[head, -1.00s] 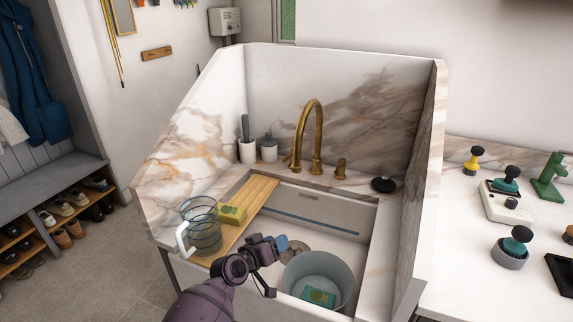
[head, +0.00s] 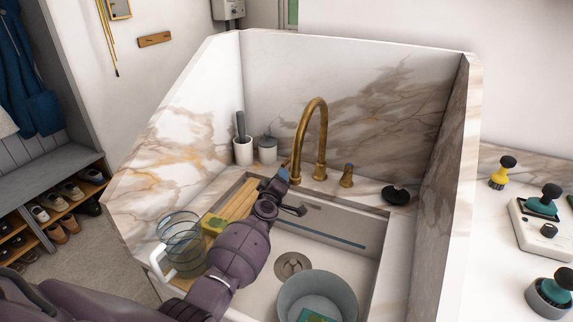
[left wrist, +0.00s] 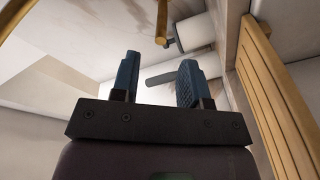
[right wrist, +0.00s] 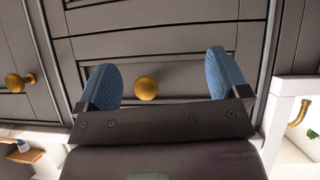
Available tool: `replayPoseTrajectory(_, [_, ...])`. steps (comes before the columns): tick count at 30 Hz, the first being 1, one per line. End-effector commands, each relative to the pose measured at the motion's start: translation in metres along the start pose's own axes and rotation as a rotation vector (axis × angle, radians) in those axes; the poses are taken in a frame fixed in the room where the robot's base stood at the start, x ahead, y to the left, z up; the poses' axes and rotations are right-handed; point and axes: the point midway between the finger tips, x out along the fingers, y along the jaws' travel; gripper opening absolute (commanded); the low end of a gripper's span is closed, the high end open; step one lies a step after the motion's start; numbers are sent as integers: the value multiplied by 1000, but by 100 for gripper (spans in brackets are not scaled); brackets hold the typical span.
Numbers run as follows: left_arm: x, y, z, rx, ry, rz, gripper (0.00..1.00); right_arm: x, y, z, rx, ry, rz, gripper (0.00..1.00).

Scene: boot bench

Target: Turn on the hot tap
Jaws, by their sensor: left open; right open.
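The brass tap (head: 318,125) with its tall curved spout stands at the back of the sink. A brass side handle (head: 348,176) stands to the right of the spout. The handle on the left of the spout is mostly hidden behind my left gripper (head: 282,180), which reaches over the sink close to the tap base. In the left wrist view a brass rod (left wrist: 162,22) shows just beyond the open, empty fingers of my left gripper (left wrist: 160,70). My right gripper (right wrist: 160,65) is open and empty, facing a drawer with a brass knob (right wrist: 146,88).
A wooden board (head: 237,200) with a yellow-green sponge and a glass jug (head: 180,240) lies left across the sink. A grey bucket (head: 318,290) stands in the basin. Marble walls enclose the back and sides. Two small pots (head: 243,150) stand behind left.

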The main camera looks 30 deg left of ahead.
Motion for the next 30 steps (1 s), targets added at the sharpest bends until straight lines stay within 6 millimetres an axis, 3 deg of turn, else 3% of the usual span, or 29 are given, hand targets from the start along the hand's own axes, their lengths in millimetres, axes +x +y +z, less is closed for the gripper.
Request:
replayPoseTrajectory(2, [12,-3,3,2,-2,-1,41,3,0,16,-2,-21,0,93])
replayPoseTrajectory(6, [33,-4,3,2,-3,-2,41,8,-1,24,-3,-31,-2,93])
replayPoseTrajectory(15, [70,-5,3,2,-3,-3,41,22,-5,12,-8,3,-11,93])
replayPoseTrajectory(21, [84,-2,2,1,-2,-1,41,24,-7,16,-8,0,-13,93])
replayPoseTrajectory(30, [87,0,0,0,-1,0,41,24,-7,15,-7,1,-13,93])
